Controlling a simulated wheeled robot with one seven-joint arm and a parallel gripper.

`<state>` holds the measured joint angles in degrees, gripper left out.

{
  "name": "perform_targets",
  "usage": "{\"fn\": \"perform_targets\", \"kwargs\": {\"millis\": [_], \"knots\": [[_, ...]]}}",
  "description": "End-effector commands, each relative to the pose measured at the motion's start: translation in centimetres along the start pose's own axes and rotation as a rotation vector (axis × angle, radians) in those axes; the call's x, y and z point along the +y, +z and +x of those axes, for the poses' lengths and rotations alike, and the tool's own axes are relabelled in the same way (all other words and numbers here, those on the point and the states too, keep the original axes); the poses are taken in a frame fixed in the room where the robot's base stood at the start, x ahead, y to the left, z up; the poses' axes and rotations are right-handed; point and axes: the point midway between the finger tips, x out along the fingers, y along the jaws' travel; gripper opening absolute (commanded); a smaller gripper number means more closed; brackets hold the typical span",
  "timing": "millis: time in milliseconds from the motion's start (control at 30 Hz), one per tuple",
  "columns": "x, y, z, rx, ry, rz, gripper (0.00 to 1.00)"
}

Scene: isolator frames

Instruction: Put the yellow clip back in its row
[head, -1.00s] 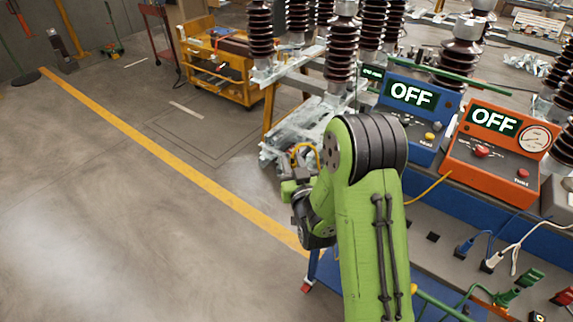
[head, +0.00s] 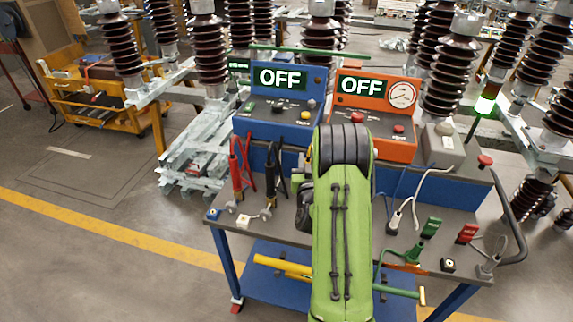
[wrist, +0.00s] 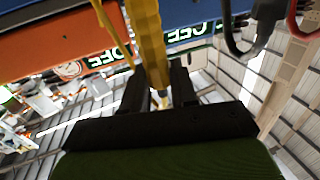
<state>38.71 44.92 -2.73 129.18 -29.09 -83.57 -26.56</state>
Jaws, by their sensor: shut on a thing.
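The yellow clip (wrist: 151,45) is upright in the wrist view, with its lower end between the two black fingers of my gripper (wrist: 160,88). My gripper is shut on it. A thin yellow cable runs beside it at the upper left. In the head view my green arm hides the fingers and the clip. On the bench (head: 225,222), a red clip (head: 237,170) and a black clip (head: 271,172) stand to the left of my arm. To its right are a blue lead, a white lead (head: 396,218), a green clip (head: 430,228) and another red clip (head: 467,233).
A blue box (head: 276,105) and an orange box (head: 370,120), both reading OFF, stand behind the bench top. A grey box with a button (head: 445,145) is at the right. Brown insulators (head: 207,50) rise behind.

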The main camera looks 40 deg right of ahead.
Motion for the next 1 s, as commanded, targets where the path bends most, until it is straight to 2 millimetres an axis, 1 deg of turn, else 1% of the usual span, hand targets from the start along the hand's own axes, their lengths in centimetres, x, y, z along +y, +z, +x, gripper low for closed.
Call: {"fn": "perform_targets", "kwargs": {"millis": [367,567,800,900,1000], "knots": [[0.0,-0.1,-0.1,0.003,-0.002,-0.006,0.00],[0.0,1.7,-0.1,0.001,-0.002,-0.005,0.00],[0.0,4.6,-0.1,0.001,-0.002,-0.004,0.00],[0.0,5.5,-0.1,0.001,-0.003,-0.004,0.00],[0.0,5.8,-0.2,0.001,-0.003,-0.004,0.00]]}}
